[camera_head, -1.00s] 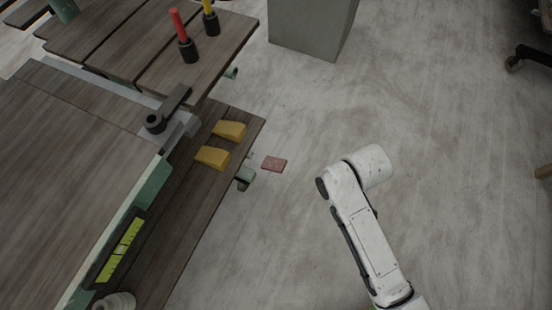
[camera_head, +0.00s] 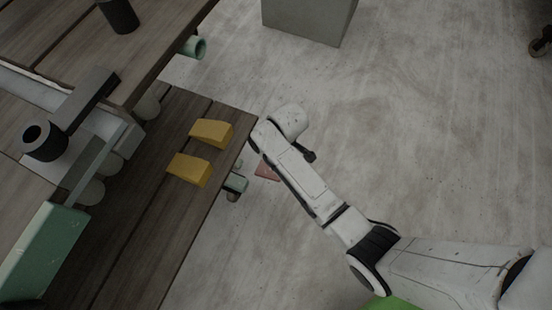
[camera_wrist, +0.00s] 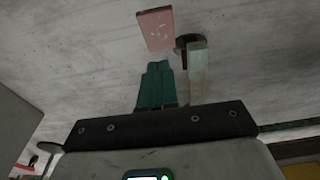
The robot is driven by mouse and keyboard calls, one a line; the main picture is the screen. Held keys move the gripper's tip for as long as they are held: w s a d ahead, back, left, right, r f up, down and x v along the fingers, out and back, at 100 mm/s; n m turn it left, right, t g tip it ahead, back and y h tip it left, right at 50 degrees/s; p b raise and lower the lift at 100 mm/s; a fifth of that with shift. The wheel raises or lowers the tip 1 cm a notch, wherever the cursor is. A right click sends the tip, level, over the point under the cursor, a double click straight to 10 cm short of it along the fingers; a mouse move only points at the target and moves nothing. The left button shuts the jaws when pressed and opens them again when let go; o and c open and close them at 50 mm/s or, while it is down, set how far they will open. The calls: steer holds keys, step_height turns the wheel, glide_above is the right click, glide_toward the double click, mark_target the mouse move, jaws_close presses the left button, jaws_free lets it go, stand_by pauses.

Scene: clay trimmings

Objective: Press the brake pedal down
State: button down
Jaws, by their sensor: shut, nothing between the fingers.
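The brake pedal, a small reddish flat plate (camera_head: 267,172), shows low at the floor beside the cart's right edge in the head view, partly covered by my arm. My gripper's dark green fingers (camera_wrist: 156,78) are shut together and empty. They point toward the plate, with a visible gap in the picture between the tips and the plate. The head view does not show the fingers clearly.
A pale green bracket with a dark wheel (camera_wrist: 197,68) stands just right of my fingers. Two yellow wedges (camera_head: 211,133) (camera_head: 189,169) lie on the wooden shelf (camera_head: 150,215). A grey block (camera_head: 308,18) stands at the back. The concrete floor to the right is open.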

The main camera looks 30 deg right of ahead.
steer(key=shift+w, duration=0.1)
steer(key=b, duration=0.7)
glide_above(270, 171)
steer(key=s+d, duration=0.2)
steer(key=f, duration=1.2)
steer(key=shift+a+f, duration=0.2)
steer(key=shift+f, duration=0.1)
steer(key=shift+s+d+f, duration=0.15)
steer(key=shift+s+f, duration=0.05)
steer(key=shift+f, duration=0.35)
steer(key=shift+s+d+f, duration=0.1)
steer(key=shift+s+d+f+t+y, duration=0.25)
steer(key=shift+s+f+t+y, duration=0.15)
steer(key=shift+f+t, duration=0.1)
step_height(270, 171, down, 8)
steer(key=s+d+t+y+b, duration=0.1)
steer(key=t+y+b, duration=0.1)
steer(key=b, duration=0.2)
steer(key=shift+s+r+t+b, duration=0.25)
steer(key=shift+s+t+b, duration=0.05)
steer(key=shift+t+b, duration=0.1)
steer(key=shift+d, duration=0.1)
